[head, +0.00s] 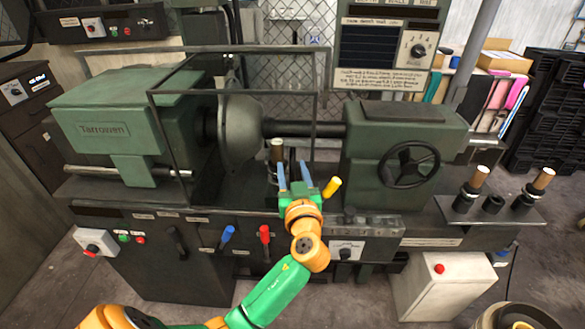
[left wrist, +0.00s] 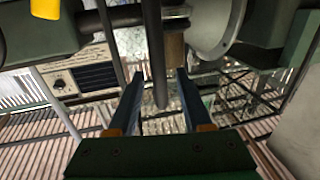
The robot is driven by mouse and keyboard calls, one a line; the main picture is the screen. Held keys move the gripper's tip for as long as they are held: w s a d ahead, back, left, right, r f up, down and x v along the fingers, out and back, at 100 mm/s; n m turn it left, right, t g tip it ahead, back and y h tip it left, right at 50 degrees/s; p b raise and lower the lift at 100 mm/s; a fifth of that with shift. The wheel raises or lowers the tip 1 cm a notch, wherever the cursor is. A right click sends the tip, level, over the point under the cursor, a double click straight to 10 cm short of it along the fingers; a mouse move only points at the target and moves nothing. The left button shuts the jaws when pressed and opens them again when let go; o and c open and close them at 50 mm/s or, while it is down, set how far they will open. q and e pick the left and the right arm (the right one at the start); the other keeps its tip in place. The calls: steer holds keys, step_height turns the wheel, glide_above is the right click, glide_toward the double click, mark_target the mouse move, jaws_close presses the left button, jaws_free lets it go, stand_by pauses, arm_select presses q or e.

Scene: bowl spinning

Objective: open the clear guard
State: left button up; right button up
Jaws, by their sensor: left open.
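The clear guard (head: 150,125) is a see-through panel box with a thin dark frame, standing over the spindle and grey bowl form (head: 240,132) of the green lathe. Its frame stands upright around the front and top of that area. I cannot tell whether the fingers touch either. My right gripper is out of view.
The green headstock (head: 105,130) is at left and the tailstock with handwheel (head: 408,165) at right. A yellow knob (head: 332,187) is close to my left gripper's right side. Blue (head: 227,236) and red (head: 265,233) levers are on the front panel. A tool tray (head: 470,212) is at right.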

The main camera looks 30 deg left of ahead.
arm_select(q)
steer(key=shift+c, duration=0.2)
jaws_close()
stand_by(1.1)
